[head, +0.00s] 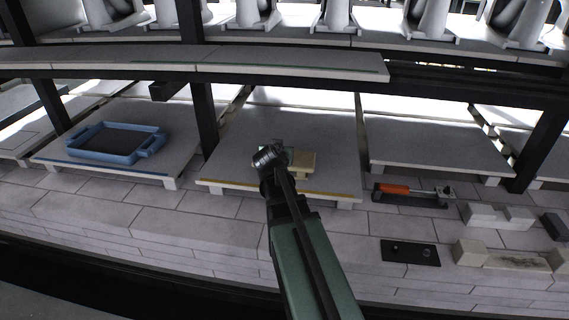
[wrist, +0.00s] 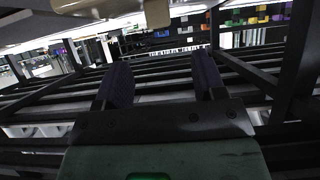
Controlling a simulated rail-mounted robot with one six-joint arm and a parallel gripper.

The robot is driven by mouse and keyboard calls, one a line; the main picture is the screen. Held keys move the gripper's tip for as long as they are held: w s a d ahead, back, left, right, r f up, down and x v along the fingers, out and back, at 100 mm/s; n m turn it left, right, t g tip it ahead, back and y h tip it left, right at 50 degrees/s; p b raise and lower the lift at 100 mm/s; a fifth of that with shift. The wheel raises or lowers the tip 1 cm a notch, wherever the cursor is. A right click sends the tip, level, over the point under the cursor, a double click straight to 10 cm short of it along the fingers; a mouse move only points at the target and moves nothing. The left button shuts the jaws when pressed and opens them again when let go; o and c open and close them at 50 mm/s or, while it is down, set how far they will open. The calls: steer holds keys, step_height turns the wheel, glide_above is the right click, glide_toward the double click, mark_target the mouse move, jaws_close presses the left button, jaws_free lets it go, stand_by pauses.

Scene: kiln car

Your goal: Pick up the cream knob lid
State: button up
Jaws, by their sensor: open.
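A cream, flat-topped piece (head: 303,158) stands near the middle of the centre kiln shelf (head: 235,150) in the head view. It looks like the cream knob lid, but my wrist hides its left part and I cannot make out a knob there. My gripper (head: 277,149) is right beside it, overlapping its left side in the picture; contact cannot be told. In the wrist view my gripper (wrist: 160,80) has its two dark fingers apart with nothing between them. A pale cream edge and a rounded beige knob-like part (wrist: 157,12) show at the top, beyond the fingertips.
A blue tray (head: 113,143) sits on the left shelf. An upper shelf beam (head: 230,67) runs across above, with dark posts (head: 203,115) below it. An orange-handled tool (head: 395,189) and grey blocks (head: 500,215) lie at right. The right shelf (head: 435,145) is bare.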

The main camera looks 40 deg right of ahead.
steer(key=b+x, duration=0.4)
steer(key=x, duration=0.6)
steer(key=shift+r, duration=0.1)
steer(key=shift+c, duration=0.3)
jaws_close()
